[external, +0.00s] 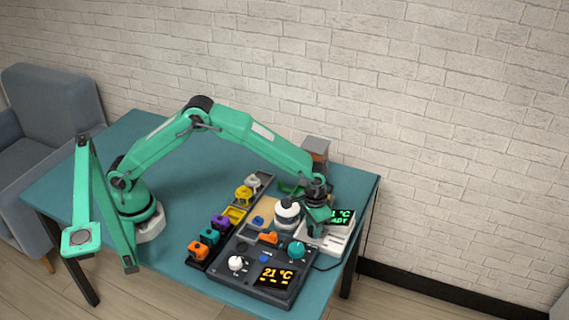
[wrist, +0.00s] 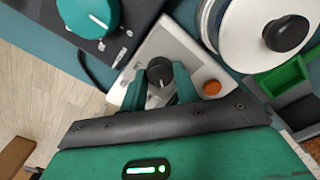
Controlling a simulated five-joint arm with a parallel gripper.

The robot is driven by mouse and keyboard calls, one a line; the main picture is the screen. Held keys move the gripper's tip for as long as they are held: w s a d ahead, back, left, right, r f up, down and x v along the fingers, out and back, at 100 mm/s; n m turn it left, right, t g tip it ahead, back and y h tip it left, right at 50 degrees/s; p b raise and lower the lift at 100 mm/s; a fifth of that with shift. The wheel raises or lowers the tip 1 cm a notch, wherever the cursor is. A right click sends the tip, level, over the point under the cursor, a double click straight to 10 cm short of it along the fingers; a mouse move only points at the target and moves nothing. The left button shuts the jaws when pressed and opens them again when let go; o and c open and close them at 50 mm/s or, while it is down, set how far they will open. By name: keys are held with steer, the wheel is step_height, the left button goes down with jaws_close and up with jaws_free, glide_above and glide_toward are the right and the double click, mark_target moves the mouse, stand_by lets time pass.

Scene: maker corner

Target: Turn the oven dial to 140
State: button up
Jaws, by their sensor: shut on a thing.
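My gripper (external: 314,226) reaches down over a small pale control box (external: 338,245) at the right side of the table. In the wrist view my gripper (wrist: 161,86) has its two fingers on either side of a black round dial (wrist: 159,71) on that box, shut on it. An orange button (wrist: 212,87) is right of the dial. The box's green display (external: 341,217) is partly hidden by my gripper; it shows "1 °C" and part of a word like "READY". No dial scale is readable.
A dark control panel (external: 231,272) stands beside the box, with a teal knob (external: 296,249), a white knob (external: 236,263) and a display (external: 275,277) reading 21 °C. A white round pot (external: 287,214) is close to my gripper.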

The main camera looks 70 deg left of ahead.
steer(key=m, duration=0.5)
steer(key=shift+m, duration=0.3)
steer(key=m, duration=1)
steer(key=shift+m, duration=0.4)
steer(key=m, duration=0.5)
steer(key=shift+m, duration=0.4)
steer(key=o, duration=1)
